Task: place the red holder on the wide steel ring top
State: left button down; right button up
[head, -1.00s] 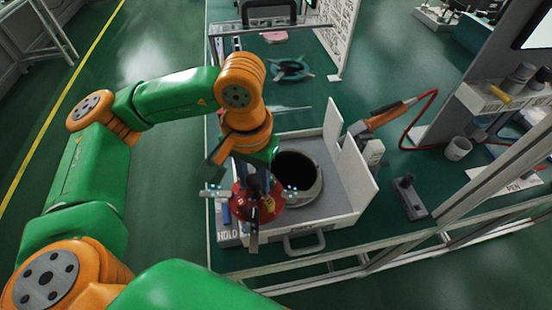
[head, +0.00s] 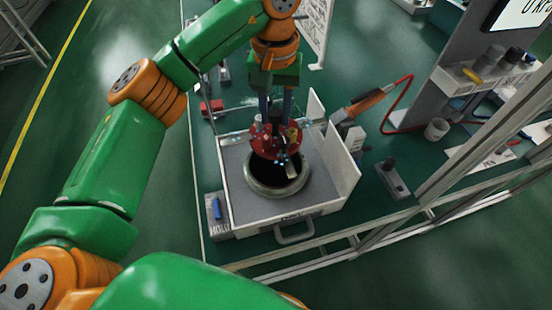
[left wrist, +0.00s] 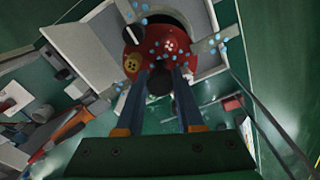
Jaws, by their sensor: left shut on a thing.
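The red holder (head: 268,150), a round red disc with grey arms and light blue dots, hangs under my left gripper (head: 276,122). The gripper is shut on it; the fingers point down at its middle. The wide steel ring (head: 262,190) sits in a white open box with a dark round opening. In the head view the holder covers the far part of the ring; the gap between them cannot be told. In the left wrist view the holder (left wrist: 133,67) lies between the fingertips (left wrist: 160,78) and hides most of the ring. My right gripper is not in view.
The white box (head: 235,190) has raised walls at the right and back. A grey block with a blue item (head: 217,208) stands left of it. An orange-handled tool (head: 362,104) with a red hose and a dark-knobbed stand (head: 392,178) are at the right.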

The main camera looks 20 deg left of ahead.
aim_at(276, 136)
pick_arm(q)
notch_tip(276, 136, down, 10)
jog(key=shift+w+r+p, duration=0.1)
jog(key=shift+p, duration=0.7)
jog(key=shift+f+b, duration=0.6)
jog(key=shift+b, duration=0.15)
jog(key=c, duration=0.6)
grip_release()
jog(key=shift+o, duration=0.3)
